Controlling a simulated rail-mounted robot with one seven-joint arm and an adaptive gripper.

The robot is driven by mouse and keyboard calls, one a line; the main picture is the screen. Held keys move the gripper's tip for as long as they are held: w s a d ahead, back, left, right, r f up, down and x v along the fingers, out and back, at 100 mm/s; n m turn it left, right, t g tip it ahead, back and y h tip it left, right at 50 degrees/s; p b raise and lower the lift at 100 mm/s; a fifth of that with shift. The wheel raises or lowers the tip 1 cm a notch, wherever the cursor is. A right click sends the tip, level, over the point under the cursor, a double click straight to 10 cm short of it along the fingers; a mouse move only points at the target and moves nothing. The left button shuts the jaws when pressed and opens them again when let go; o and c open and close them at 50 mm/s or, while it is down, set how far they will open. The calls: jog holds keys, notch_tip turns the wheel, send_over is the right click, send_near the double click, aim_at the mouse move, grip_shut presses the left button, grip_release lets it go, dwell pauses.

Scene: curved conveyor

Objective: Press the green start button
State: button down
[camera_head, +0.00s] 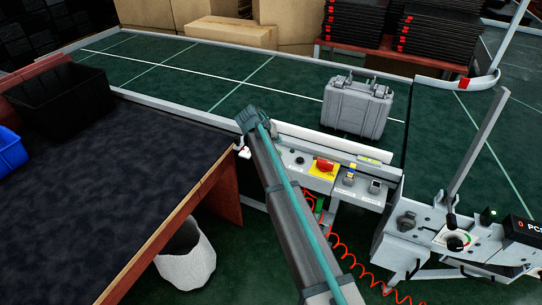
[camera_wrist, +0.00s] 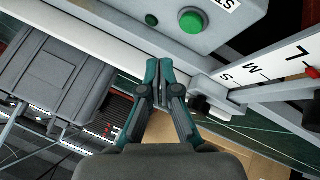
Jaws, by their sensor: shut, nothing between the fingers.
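The green start button (camera_wrist: 193,19) shows near the top of the wrist view. It is a round green dome in a light ring on a grey panel (camera_wrist: 225,28), beside a label that is partly cut off. My gripper (camera_wrist: 160,62) is shut and empty, its teal fingertips together below and to the left of the button in the picture. They look apart from it; the exact gap cannot be told. In the head view my arm reaches over the control panel (camera_head: 290,158), and the green button cannot be made out there.
A red button on a yellow plate (camera_head: 322,167) sits right of my arm. A grey case (camera_head: 357,106) stands on the green conveyor (camera_head: 215,75). A dark table (camera_head: 110,190) with a black bin (camera_head: 70,100) is at left. A red-tipped lever (camera_wrist: 312,72) shows right in the wrist view.

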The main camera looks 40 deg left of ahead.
jog(key=shift+n+t, duration=0.3)
jog(key=shift+t, duration=0.3)
jog(key=r, duration=0.1)
jog(key=w+a+r, duration=0.1)
jog(key=r, duration=0.1)
jog(key=shift+w+a+r, duration=0.25)
jog(key=shift+a, duration=0.15)
jog(key=shift+f, duration=0.15)
jog(key=shift+f+b, duration=1.6)
jog(key=shift+f, duration=2.7)
jog(key=shift+f, duration=0.1)
jog(key=shift+f+b, duration=0.35)
